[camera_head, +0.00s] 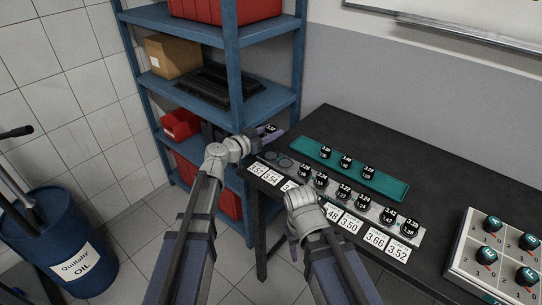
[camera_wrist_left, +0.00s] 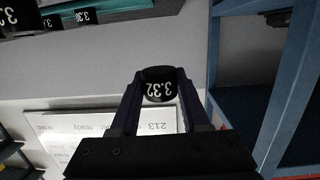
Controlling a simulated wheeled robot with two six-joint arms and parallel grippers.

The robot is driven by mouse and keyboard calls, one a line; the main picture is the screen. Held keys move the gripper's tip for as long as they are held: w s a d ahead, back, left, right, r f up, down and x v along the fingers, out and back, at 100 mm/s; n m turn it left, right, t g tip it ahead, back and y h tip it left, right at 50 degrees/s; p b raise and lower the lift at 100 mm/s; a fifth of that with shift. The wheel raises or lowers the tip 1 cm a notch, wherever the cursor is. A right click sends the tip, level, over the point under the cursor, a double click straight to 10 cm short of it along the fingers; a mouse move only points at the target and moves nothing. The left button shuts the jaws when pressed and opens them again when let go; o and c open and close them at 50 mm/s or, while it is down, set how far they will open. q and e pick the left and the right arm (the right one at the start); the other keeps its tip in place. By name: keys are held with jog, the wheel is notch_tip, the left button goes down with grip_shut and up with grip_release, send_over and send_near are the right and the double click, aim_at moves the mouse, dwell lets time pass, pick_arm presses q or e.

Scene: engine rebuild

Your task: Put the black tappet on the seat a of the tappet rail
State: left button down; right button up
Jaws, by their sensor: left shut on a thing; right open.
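My left gripper (camera_head: 268,131) is shut on a black tappet (camera_head: 271,128) with a white number label. The left wrist view shows this tappet (camera_wrist_left: 159,84) between both fingertips, its label reading 3.32. The gripper holds it in the air near the table's left end, beyond the rail's left end. The grey tappet rail (camera_head: 401,228) lies along the table with several labelled black tappets on it. Two round seats at its left end look empty; I cannot read which is seat a. My right gripper (camera_head: 292,244) is open and empty in front of the table edge, partly hidden by its wrist.
A teal tray (camera_head: 389,187) with three black tappets lies behind the rail. White number cards (camera_head: 374,238) line the rail's front. A blue shelf (camera_head: 232,60) rises close behind my left gripper. The table's back right is clear.

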pick_arm(q)
jog(key=b, duration=0.3)
send_over(271, 155)
notch_tip(271, 155, down, 4)
jog(key=shift+s+f, duration=0.1)
jog(key=shift+f, duration=0.15)
notch_tip(271, 155, down, 4)
jog(key=b, duration=0.4)
jog(key=shift+r, duration=0.15)
jog(key=shift+c, duration=1.9)
grip_release()
